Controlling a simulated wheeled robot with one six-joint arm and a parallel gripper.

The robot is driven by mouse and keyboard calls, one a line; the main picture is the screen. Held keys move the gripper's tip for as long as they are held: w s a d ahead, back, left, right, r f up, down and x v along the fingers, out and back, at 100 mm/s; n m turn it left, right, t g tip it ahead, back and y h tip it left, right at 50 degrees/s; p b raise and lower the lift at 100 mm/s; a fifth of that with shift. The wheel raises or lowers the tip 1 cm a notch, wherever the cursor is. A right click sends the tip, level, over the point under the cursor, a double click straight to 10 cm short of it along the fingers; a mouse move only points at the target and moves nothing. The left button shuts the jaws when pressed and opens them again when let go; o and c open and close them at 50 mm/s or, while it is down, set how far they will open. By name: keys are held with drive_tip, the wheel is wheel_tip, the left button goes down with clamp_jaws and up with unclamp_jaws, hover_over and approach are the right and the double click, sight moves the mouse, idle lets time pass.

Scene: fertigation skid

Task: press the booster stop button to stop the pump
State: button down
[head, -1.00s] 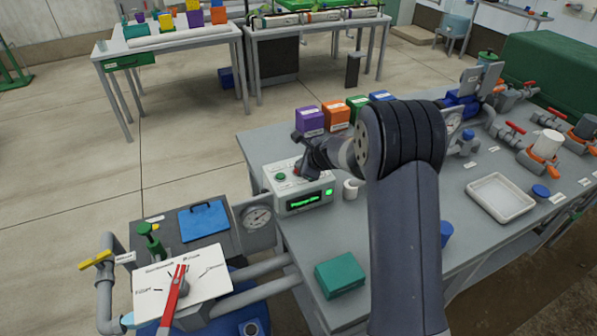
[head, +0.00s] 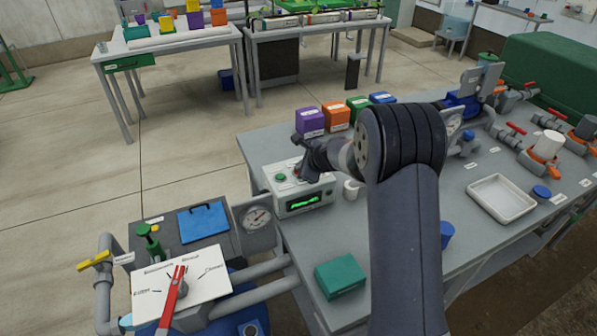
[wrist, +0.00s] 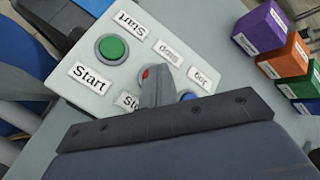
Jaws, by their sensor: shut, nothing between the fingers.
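The light grey control box (head: 308,208) stands on the left end of the grey bench, with a lit green display (head: 303,202) on its front. On its top is a green button (wrist: 111,48) beside "Start" labels. A red button (wrist: 146,70) sits by a partly covered "Sto…" label; it is mostly hidden by my gripper. My gripper (wrist: 151,76) is shut and empty, with its tip over the red button, seemingly at it. Contact itself is hidden. In the head view my gripper (head: 299,172) is above the box top.
A blue round part (wrist: 188,96) shows just beside my gripper. Purple (head: 310,121), orange (head: 336,115), green and blue boxes stand behind the control box. A white mug (head: 351,190) is at its right, and a teal box (head: 340,276) is nearer. Bench space between them is clear.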

drive_tip(key=shift+r+p, duration=0.7)
drive_tip(key=shift+r, duration=0.1)
wheel_tip(320, 180, up, 5)
drive_tip(key=p, duration=0.4)
drive_tip(key=shift+p, duration=0.3)
idle(0.6)
